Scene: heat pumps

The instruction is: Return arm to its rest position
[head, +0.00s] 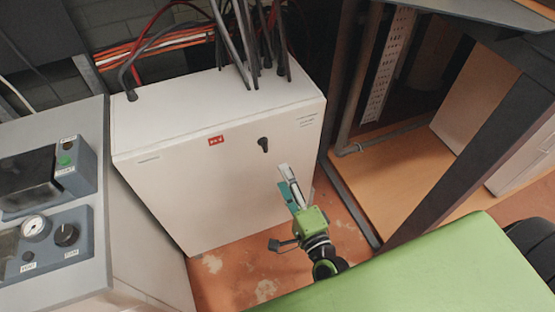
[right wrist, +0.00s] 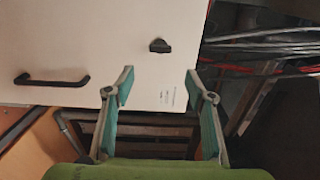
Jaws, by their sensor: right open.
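My right gripper (head: 284,176) is in front of the lower right part of a white cabinet (head: 190,190) in the head view. Its fingers point up and away from me. In the right wrist view the two teal-padded fingers (right wrist: 160,82) are spread wide with nothing between them. The cabinet door (right wrist: 100,35) shows beyond the fingertips. A black knob (head: 263,145) on the cabinet front lies above and left of the gripper in the head view. It also shows in the right wrist view (right wrist: 160,46). My left gripper is not in view.
A grey control panel (head: 50,215) with a gauge (head: 33,226) and knobs stands at left. Dark pipes (head: 245,45) rise from the cabinet top. A dark frame post (head: 470,140) stands at right. A strip of orange floor (head: 225,275) is bare below the cabinet.

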